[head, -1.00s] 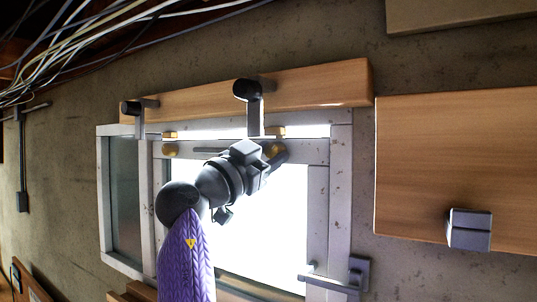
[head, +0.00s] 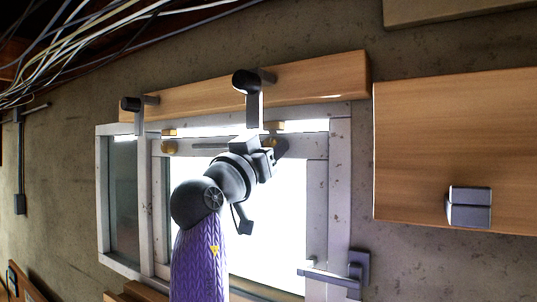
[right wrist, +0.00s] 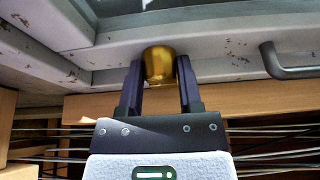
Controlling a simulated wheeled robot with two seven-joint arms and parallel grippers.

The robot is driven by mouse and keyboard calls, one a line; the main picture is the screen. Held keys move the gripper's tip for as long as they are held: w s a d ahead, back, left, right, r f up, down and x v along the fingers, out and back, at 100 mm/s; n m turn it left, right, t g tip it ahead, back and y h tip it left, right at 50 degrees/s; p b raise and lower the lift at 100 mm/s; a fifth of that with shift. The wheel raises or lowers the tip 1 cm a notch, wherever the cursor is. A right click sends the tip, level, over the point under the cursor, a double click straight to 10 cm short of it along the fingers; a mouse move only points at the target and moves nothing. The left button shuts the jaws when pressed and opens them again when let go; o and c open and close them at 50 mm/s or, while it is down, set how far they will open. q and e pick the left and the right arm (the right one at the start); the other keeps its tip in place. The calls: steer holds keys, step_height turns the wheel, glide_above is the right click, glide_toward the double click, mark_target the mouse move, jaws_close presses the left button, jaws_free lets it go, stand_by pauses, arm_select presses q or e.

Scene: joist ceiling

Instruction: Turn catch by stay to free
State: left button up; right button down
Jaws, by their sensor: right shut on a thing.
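A pale-framed window (head: 338,190) with bright glass is set in the wall. My right gripper (head: 268,154) is at the right end of its top rail. In the right wrist view, which looks upside down, the two dark fingers (right wrist: 158,82) are shut on a rounded brass catch (right wrist: 158,64), one on each side. In the head view my gripper mostly hides this catch. Another brass catch (head: 170,147) is at the left end of the rail. A grey bar handle (right wrist: 290,62) lies beside the held catch. I cannot tell which part is the stay. My left gripper is out of view.
A wooden beam (head: 310,78) runs above the window, with black-headed brackets (head: 246,84) hanging down close to my gripper. A grey lever (head: 335,276) is at the window's lower right. A wooden panel (head: 420,150) with a grey box (head: 468,208) is at right. Loose cables (head: 70,45) hang upper left.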

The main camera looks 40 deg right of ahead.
steer(key=shift+r+n+t+y, duration=0.1)
steer(key=shift+n+t+y, duration=0.2)
steer(key=shift+n+t, duration=0.65)
steer(key=shift+n+g, duration=0.25)
steer(key=shift+n, duration=0.3)
steer(key=shift+c, duration=1.4)
jaws_free()
steer(key=b+v, duration=0.5)
steer(key=v, duration=0.5)
steer(key=shift+s, duration=0.1)
